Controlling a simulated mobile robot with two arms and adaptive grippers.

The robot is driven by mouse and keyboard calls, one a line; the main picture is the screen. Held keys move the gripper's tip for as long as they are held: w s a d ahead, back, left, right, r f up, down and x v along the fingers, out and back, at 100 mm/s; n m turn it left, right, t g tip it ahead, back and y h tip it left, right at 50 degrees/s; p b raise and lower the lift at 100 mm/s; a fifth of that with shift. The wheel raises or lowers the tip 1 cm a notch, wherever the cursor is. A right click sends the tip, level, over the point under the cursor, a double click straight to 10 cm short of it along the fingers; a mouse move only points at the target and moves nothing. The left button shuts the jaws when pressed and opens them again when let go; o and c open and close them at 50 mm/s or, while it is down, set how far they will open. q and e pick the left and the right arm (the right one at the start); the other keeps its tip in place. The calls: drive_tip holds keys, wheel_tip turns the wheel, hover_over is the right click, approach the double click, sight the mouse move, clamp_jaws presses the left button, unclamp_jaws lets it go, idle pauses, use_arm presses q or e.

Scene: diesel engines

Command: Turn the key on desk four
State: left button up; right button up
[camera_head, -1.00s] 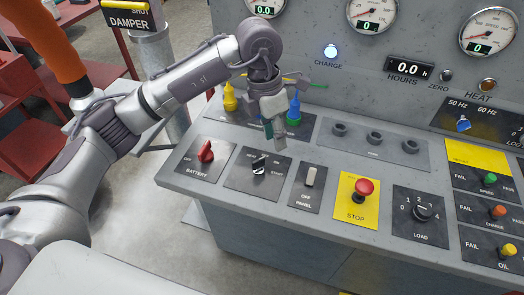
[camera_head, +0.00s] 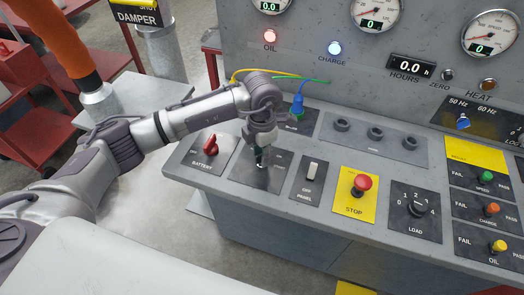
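The key switch plate (camera_head: 244,171), marked START, lies on the sloping desk between the BATTERY switch and the PANEL switch. My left gripper (camera_head: 262,158) points down over this plate, with its fingertips at the key's place. The key is mostly hidden behind the fingers, so I cannot tell if they touch or grip it, or which way it is turned. My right gripper is not in view.
The red BATTERY switch (camera_head: 210,145) stands just left of my gripper. The PANEL rocker (camera_head: 313,170), the red STOP button (camera_head: 361,185) and the LOAD knob (camera_head: 418,208) are to the right.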

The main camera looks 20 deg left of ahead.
use_arm(q)
drive_tip(key=shift+f, duration=0.35)
clamp_jaws()
drive_tip(key=shift+n, duration=0.4)
drive_tip(key=n+b, duration=0.1)
drive_tip(key=n, duration=0.1)
drive_tip(key=shift+n+b, duration=0.3)
drive_tip(key=shift+b, duration=0.1)
drive_tip(key=shift+n+b, duration=0.75)
drive_tip(key=shift+n, duration=1.45)
drive_tip(key=shift+r, duration=0.1)
